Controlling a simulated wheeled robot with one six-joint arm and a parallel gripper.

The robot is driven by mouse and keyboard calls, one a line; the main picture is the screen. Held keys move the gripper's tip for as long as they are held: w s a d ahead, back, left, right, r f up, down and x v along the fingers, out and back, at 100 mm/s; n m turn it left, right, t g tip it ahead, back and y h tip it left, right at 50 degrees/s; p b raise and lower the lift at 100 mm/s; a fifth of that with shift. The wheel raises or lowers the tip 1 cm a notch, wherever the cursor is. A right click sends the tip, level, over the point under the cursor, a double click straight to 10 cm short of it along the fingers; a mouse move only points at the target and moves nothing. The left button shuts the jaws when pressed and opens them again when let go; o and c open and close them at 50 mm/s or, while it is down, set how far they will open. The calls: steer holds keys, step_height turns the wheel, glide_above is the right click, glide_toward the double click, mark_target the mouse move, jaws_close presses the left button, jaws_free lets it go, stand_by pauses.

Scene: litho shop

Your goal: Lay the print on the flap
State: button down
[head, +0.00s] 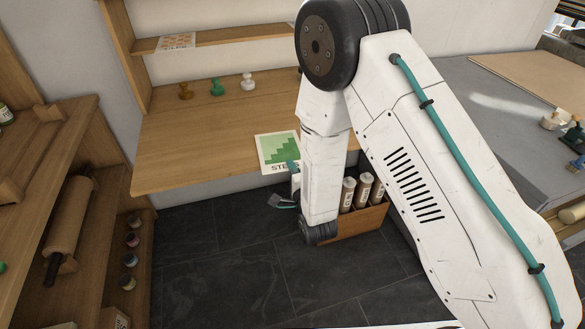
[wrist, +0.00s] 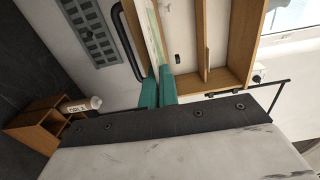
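The print (head: 276,150), a white sheet with green steps and letters starting "STE", is over the front right edge of the wooden flap (head: 190,160). My gripper (head: 293,178) is shut on the print's near edge; my arm hides part of it in the head view. In the wrist view, the teal fingertips (wrist: 158,88) pinch the print (wrist: 154,35), which shows nearly edge-on beside the wooden flap (wrist: 185,40). I cannot tell whether the print touches the flap or hangs just above it.
A shelf (head: 225,40) above holds another print (head: 176,41). A wooden crate of tubes (head: 350,222) stands below right. The flap's left part is clear.

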steer(key=shift+f, duration=0.15)
steer(key=c, duration=1.7)
jaws_free()
steer(key=shift+d, duration=0.1)
steer(key=shift+r, duration=0.2)
steer(key=v, duration=1.2)
